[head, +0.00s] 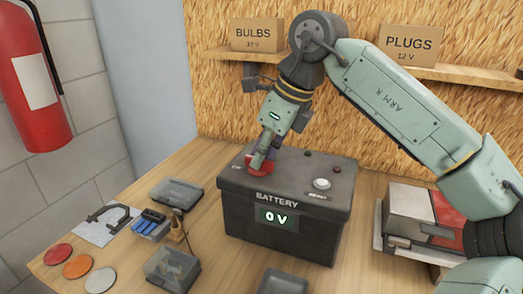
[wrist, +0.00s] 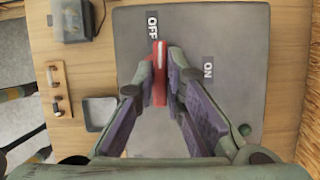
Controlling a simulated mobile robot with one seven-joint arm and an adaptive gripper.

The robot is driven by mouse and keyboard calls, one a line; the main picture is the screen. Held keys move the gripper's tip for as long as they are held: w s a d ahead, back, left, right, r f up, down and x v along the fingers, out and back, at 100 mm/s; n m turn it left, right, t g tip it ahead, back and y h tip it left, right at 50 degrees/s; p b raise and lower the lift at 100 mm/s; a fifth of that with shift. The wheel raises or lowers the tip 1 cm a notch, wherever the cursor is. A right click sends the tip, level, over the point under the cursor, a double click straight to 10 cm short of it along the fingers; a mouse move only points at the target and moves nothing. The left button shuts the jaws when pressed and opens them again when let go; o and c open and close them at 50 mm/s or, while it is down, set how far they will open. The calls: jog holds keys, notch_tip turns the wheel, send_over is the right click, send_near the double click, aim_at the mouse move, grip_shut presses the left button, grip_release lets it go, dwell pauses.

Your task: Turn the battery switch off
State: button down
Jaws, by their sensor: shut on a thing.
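The dark battery box (head: 235,215) stands on the wooden bench, and its front display (head: 277,217) reads 0 V. The red battery switch (wrist: 160,62) is on its lid, with a white line along its top. The line points up toward the OFF label (wrist: 152,24). The ON label (wrist: 208,67) is to the right of the switch. My gripper (wrist: 161,78) is shut on the red switch, one finger on each side. In the head view my gripper (head: 263,160) reaches down to the lid's left part and partly hides the switch.
A round light knob (head: 321,184) is on the lid's right side. A shelf (head: 350,73) with labelled boxes runs behind.

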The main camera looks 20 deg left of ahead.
jog(key=shift+n, duration=0.5)
jog(key=c, duration=1.7)
grip_release()
jog(key=shift+o, duration=0.2)
jog(key=v, duration=1.2)
jog(key=shift+w, duration=0.15)
